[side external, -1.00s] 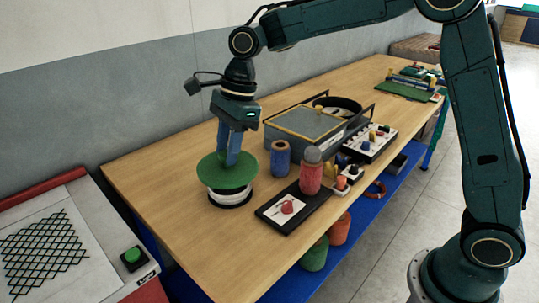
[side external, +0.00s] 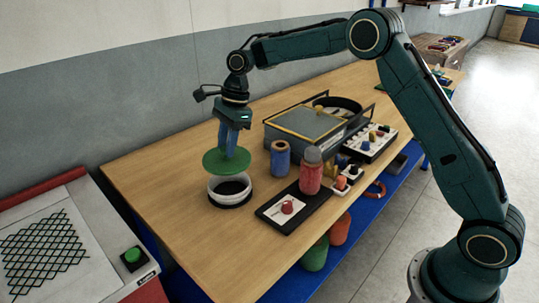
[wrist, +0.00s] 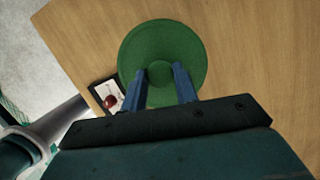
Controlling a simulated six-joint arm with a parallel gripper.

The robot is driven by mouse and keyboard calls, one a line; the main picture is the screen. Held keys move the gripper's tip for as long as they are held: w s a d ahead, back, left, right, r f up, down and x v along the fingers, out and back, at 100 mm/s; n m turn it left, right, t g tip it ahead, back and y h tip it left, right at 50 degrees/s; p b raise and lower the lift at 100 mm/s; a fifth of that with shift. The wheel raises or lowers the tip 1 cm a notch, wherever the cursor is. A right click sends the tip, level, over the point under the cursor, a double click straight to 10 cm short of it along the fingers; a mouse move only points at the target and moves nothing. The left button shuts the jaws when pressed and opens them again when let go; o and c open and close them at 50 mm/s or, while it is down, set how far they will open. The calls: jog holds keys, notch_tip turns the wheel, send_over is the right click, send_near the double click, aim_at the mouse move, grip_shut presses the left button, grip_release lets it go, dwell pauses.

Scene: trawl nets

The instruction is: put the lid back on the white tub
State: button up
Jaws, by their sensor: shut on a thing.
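The green round lid (side external: 227,161) is in my gripper (side external: 231,150), held by its central knob. In the wrist view the lid (wrist: 163,38) is a wide green disc, with the blue fingers of my gripper (wrist: 159,73) closed on either side of the knob. The white tub (side external: 229,197) stands upright on the table, with a dark band near its base. Its open top shows just below the lid in the side view, and the lid is apart from it. The tub is not visible in the wrist view.
A blue spool (side external: 280,159) and a red bottle (side external: 311,174) with a grey cap stand right of the tub. A black board with a picture card (side external: 283,209) lies at the table's front edge. A grey lidded box (side external: 305,124) is behind. The table's left end is clear.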

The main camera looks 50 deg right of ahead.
jog(key=shift+f, duration=0.15)
jog(key=shift+f, duration=3)
jog(key=shift+f, duration=0.2)
dwell(0.4)
jog(key=o, duration=1)
jog(key=shift+o, duration=0.6)
jog(key=o, duration=0.4)
jog(key=shift+r, duration=0.1)
